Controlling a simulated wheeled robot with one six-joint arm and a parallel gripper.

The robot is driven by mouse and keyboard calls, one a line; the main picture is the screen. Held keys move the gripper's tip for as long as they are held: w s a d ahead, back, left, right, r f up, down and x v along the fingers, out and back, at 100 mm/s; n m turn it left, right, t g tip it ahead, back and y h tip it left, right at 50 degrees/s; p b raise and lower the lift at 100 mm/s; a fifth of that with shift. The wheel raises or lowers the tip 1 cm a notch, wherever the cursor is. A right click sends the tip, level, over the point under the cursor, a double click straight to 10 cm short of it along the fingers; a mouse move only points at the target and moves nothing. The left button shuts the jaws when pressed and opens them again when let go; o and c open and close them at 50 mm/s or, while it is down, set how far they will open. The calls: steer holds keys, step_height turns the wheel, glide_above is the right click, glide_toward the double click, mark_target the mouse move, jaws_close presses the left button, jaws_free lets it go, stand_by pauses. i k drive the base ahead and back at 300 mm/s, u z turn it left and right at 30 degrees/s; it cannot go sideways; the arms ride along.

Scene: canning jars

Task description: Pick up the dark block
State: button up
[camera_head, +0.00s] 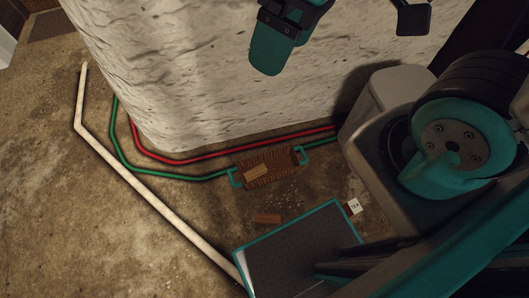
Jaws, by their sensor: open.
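A lighter tan block (257,172) lies in or on the brown wicker basket (285,168), which has teal handles. Black and teal parts of my arm's end, my gripper (345,35), show at the top edge, cut off by the frame. They stand apart with nothing visible between them, well away from the blocks. Their exact finger shape is hard to make out.
A pale rough pillar (220,75) rises behind the basket. Red (190,161) and green (165,174) lines and a pale pipe (150,190) run along the floor.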

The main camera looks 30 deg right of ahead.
mark_target(266, 218)
steer(key=u, duration=0.05)
steer(key=k, duration=1.35)
steer(key=u, duration=0.1)
